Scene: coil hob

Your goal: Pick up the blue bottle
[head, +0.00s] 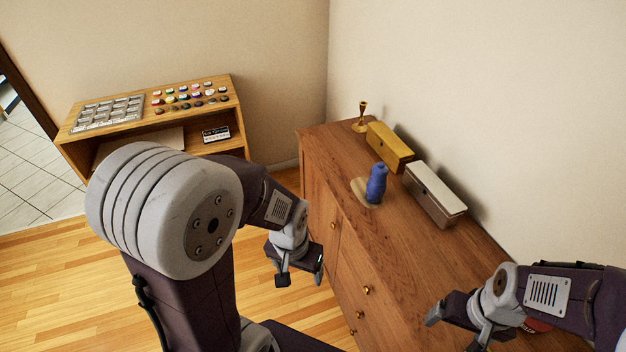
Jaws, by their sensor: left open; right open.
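The blue bottle (377,183) stands upright on the wooden dresser top, on or just beside a small pale round mat (361,191). My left gripper (301,280) hangs in front of the dresser, left of and lower than the bottle in the picture, open and empty. My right gripper (455,328) is over the near part of the dresser top at the lower right, open and well apart from the bottle; its fingers are partly cut off by the frame's bottom edge.
On the dresser (420,262), a yellow box (389,147) and a grey-white box (434,193) stand behind the bottle by the wall. A brass candlestick (362,117) is at the far end. A red item (536,325) is partly hidden under my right arm. A shelf unit (235,95) stands left.

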